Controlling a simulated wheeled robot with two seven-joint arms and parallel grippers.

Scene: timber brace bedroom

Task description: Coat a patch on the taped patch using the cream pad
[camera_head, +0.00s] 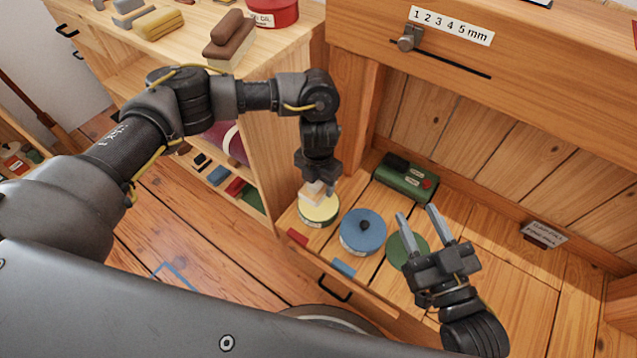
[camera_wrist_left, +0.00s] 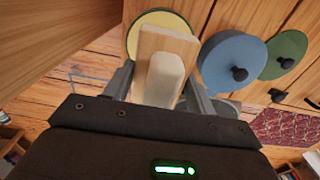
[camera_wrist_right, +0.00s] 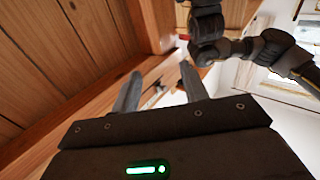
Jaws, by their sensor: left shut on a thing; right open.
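The cream pad (camera_head: 312,193) is a pale block with a wooden back. My left gripper (camera_head: 319,186) is shut on it, directly over an open round tin with pale yellow contents (camera_head: 324,213). The left wrist view also shows the pad (camera_wrist_left: 165,78) covering part of the tin (camera_wrist_left: 136,30). I cannot tell whether pad and contents touch. The taped patch (camera_head: 176,277) is a blue tape outline on the floor, partly hidden by my body. My right gripper (camera_head: 418,213) is open and empty, above the bench near the green tin (camera_head: 398,250).
A blue lidded tin (camera_head: 362,230) stands right of the yellow one. A green box (camera_head: 404,178) with a red button sits behind. A shelf unit (camera_head: 256,160) stands left of the bench, with brown blocks (camera_head: 229,36) and a red tin (camera_head: 272,11) on top.

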